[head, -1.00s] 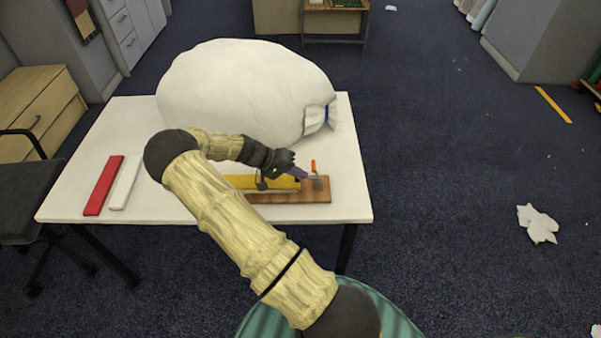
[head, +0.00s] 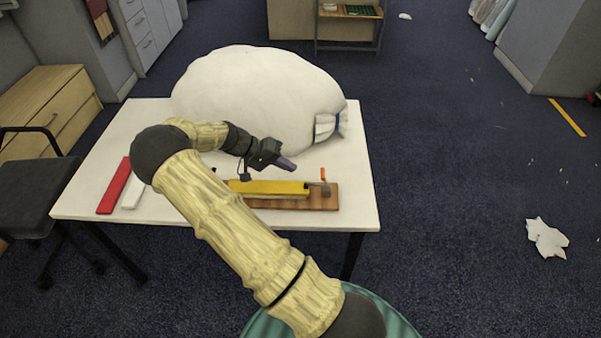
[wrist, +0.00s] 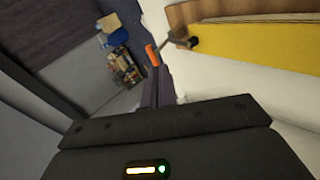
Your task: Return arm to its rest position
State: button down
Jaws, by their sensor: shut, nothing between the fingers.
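My gripper (head: 287,164) is shut and empty. In the head view it is raised above the table, between the white sack and the wooden board, apart from both. My arm reaches from the lower right, bends at the left and comes back right to the gripper. In the wrist view the shut fingers (wrist: 158,88) point up the picture, with an orange-tipped lever (wrist: 153,55) close beyond them.
A large tied white sack (head: 255,98) fills the back of the white table (head: 360,205). A wooden board (head: 330,199) carries a yellow bar (head: 270,187) and the lever (head: 323,175). A red bar (head: 114,187) and a white bar (head: 135,193) lie at left. A chair (head: 35,185) stands left; floor at right is mostly clear.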

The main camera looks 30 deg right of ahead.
jog(key=shift+v, duration=1)
jog(key=shift+w, duration=0.15)
jog(key=s+a+r+n+t+y+p, duration=0.6)
jog(key=s+a+r+y, duration=0.3)
jog(key=s+a+r, duration=0.6)
jog(key=s+r+n+t, duration=0.1)
jog(key=s, duration=0.3)
jog(key=shift+r+n+p, duration=0.3)
jog(key=shift+r+n, duration=0.05)
jog(key=shift+n, duration=0.05)
jog(key=shift+s, duration=0.15)
